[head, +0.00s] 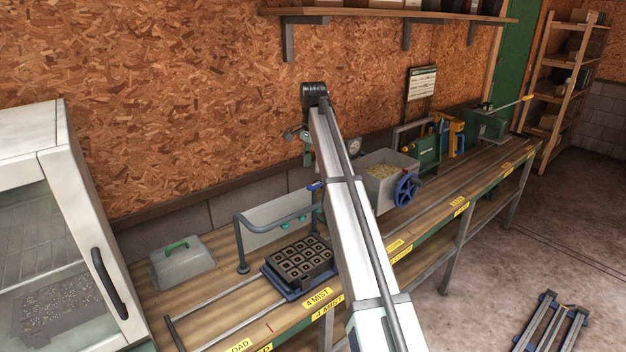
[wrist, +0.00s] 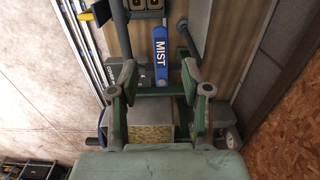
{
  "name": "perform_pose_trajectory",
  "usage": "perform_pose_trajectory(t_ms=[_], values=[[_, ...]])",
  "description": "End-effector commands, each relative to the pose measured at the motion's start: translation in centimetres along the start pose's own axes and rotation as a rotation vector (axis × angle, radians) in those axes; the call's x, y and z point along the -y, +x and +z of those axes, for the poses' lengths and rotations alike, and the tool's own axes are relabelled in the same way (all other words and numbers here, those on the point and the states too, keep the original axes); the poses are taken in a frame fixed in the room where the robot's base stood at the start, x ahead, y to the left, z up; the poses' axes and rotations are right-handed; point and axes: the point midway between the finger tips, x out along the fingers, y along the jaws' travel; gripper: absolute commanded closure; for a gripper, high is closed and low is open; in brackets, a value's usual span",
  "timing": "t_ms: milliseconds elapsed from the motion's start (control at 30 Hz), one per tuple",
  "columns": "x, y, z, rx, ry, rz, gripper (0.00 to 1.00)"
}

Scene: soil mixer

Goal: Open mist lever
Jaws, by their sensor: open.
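The mist lever (wrist: 161,52) is a blue bar with MIST in white letters in the wrist view. A small blue piece, likely the same lever, shows beside my arm in the head view (head: 317,185). My gripper (wrist: 158,70) is open, its two fingers on either side of the lever in the picture. No contact shows, and I cannot tell how far the fingertips are above it. In the head view my arm hides most of the gripper and the area around the lever.
A dark pot tray (head: 297,262) sits on the bench beside a grey pipe frame (head: 239,240). A mixer box with a blue handwheel (head: 405,190) stands right of my arm. A lidded box (head: 181,262) with a green handle is at left. The wall lies close behind.

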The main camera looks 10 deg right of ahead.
Motion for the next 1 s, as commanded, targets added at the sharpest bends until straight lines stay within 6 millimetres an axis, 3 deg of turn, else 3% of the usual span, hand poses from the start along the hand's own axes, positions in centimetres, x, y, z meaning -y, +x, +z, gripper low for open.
perform_pose_trajectory(t_ms=[200, 400, 800, 833, 967, 1000], values=[[-0.2, 3.8, 0.1, 0.000, 0.000, 0.001, 0.52], [-0.1, 6.0, 0.0, 0.000, 0.000, 0.000, 0.52], [0.0, 6.7, 0.0, -0.001, 0.000, -0.001, 0.52], [0.0, 6.7, 0.0, -0.001, 0.000, -0.001, 0.56], [0.0, 6.7, 0.0, 0.000, 0.000, -0.001, 1.00], [0.0, 6.7, 0.0, 0.000, 0.000, -0.001, 1.00]])
